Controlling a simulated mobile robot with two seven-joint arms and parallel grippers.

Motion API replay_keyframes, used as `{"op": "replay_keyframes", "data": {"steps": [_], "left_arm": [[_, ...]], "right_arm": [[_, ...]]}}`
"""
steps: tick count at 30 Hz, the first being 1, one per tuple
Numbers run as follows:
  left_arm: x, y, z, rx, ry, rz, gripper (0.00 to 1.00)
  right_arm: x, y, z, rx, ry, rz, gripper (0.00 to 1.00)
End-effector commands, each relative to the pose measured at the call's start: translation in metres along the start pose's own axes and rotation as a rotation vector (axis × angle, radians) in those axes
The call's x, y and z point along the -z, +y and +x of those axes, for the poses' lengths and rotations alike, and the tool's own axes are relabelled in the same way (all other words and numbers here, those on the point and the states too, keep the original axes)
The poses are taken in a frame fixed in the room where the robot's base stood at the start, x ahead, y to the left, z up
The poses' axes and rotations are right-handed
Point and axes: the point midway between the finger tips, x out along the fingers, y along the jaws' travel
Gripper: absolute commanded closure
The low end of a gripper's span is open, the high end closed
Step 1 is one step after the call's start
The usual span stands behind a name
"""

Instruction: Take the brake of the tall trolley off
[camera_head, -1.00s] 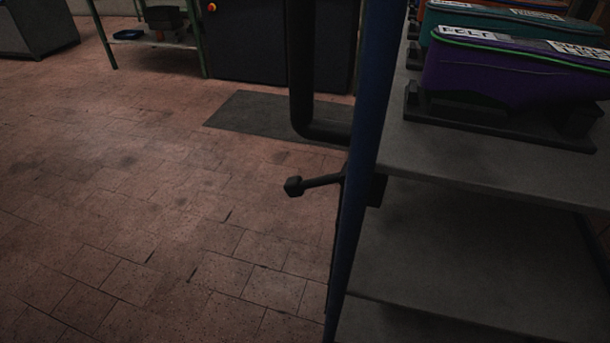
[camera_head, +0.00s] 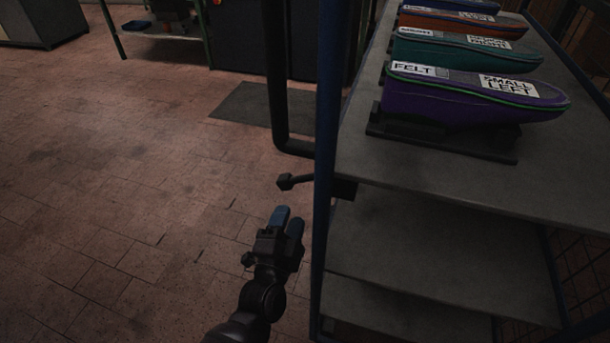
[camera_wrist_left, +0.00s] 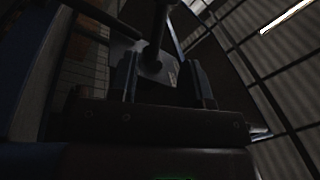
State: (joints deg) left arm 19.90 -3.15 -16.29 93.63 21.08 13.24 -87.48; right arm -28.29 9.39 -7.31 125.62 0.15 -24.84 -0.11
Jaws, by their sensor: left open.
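The tall trolley (camera_head: 325,130) stands at the right, with a blue corner post and grey shelves. A dark lever with a blocky knob (camera_head: 286,182), which looks like its brake, sticks out to the left of the post. My left gripper (camera_head: 287,219) is open and empty, below the knob in the picture and apart from it. In the left wrist view the open fingers (camera_wrist_left: 166,78) frame a dark rod with a rounded end (camera_wrist_left: 151,66), probably the lever; its distance is hard to judge. My right gripper is not in view.
Several labelled shoe-shaped pieces, one purple (camera_head: 470,100), sit on the trolley's top shelf (camera_head: 400,165). A dark bent pipe (camera_head: 277,100) stands just behind the lever. A grey mat (camera_head: 245,103) lies beyond. The tiled floor at the left is clear.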

Motion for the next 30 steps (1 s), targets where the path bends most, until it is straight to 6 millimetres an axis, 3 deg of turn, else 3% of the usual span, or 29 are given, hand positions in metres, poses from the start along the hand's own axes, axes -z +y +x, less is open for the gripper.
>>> {"op": "replay_keyframes", "data": {"steps": [8,21,30], "left_arm": [[0.001,0.003,0.022,-0.002,0.002,0.003,0.56],[0.001,0.003,0.085,-0.002,0.002,0.002,0.56],[0.001,0.002,0.107,-0.001,0.001,0.004,0.56]], "right_arm": [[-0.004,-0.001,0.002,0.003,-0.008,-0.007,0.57],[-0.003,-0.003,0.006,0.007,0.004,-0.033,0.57],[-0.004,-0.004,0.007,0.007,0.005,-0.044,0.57]]}}
